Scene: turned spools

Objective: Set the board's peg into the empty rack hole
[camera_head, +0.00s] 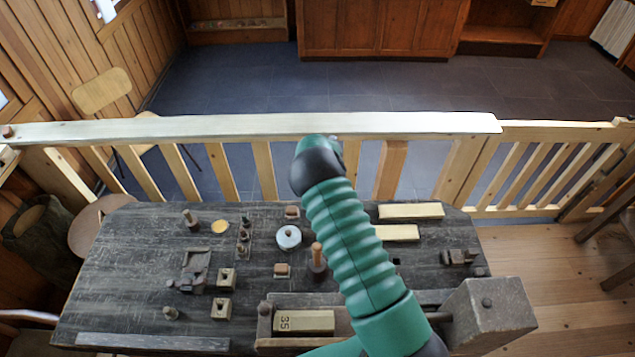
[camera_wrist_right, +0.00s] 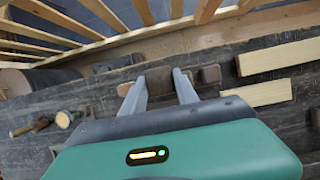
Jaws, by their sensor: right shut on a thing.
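My right gripper (camera_wrist_right: 160,78) shows in the wrist view. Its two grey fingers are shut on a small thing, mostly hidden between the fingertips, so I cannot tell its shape. A brown block (camera_wrist_right: 210,73) lies just right of the fingers. In the head view my green right arm hides the gripper. A dark strip with several small knobs (camera_head: 243,235), which may be the rack, lies left of centre. An orange-brown peg (camera_head: 317,254) stands upright on a dark round base beside my arm. I cannot make out an empty rack hole. My left gripper is out of view.
Pale wooden blocks (camera_head: 410,211) lie at the right back of the dark worktable (camera_head: 130,260). A white spool (camera_head: 288,237) stands near the centre. A tray with a block marked 35 (camera_head: 304,321) is in front. A wooden railing (camera_head: 250,125) runs behind.

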